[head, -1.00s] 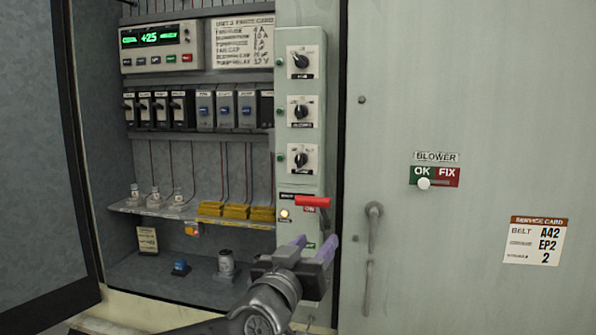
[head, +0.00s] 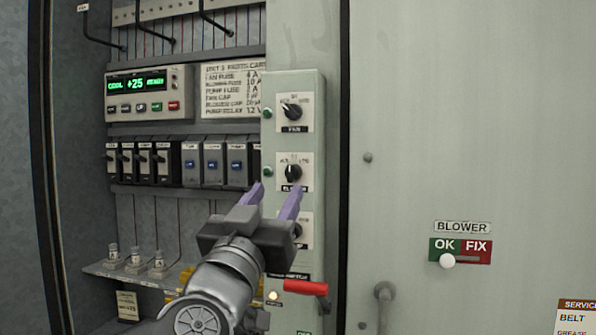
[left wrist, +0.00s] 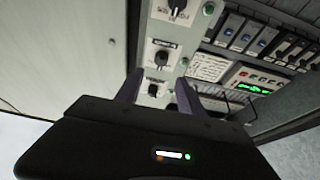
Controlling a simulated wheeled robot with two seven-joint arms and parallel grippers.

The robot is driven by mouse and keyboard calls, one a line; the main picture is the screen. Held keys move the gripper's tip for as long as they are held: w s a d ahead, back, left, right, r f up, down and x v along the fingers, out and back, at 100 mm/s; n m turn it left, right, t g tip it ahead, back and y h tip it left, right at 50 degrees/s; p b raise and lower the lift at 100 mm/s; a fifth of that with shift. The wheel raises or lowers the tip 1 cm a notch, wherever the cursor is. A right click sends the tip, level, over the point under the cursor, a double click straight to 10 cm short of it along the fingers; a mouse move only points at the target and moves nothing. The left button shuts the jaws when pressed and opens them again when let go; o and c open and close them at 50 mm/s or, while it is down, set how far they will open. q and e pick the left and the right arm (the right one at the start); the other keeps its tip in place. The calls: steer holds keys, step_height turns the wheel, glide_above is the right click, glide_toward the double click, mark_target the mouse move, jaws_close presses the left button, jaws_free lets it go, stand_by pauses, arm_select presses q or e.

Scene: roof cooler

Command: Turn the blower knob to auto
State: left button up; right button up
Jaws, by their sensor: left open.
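The control panel (head: 318,130) carries three dark knobs on white plates. The middle knob (head: 293,173) has a label that appears to read blower; its pointer looks roughly upright, and its position words are too small to read surely. My left gripper (head: 276,196) is open, its purple fingers pointing up just below the middle knob, with nothing between them. In the left wrist view the middle knob (left wrist: 162,58) lies beyond the gripper's fingers (left wrist: 160,90). Contact with a knob cannot be told. My right gripper is not in view.
The fan knob (head: 292,111) is above; the lowest knob (head: 299,230) is partly hidden by my gripper. A red handle (head: 306,288) juts out below. Breakers (head: 212,162) and a green display (head: 138,84) stand left. A blower OK/FIX slider (head: 447,261) is on the right door.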

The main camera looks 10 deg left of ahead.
mark_target(290, 171)
arm_select(q)
steer(key=p+x, duration=0.2)
steer(key=x, duration=0.6)
steer(key=shift+s, duration=0.1)
stand_by(0.3)
steer(key=shift+c, duration=0.5)
jaws_close()
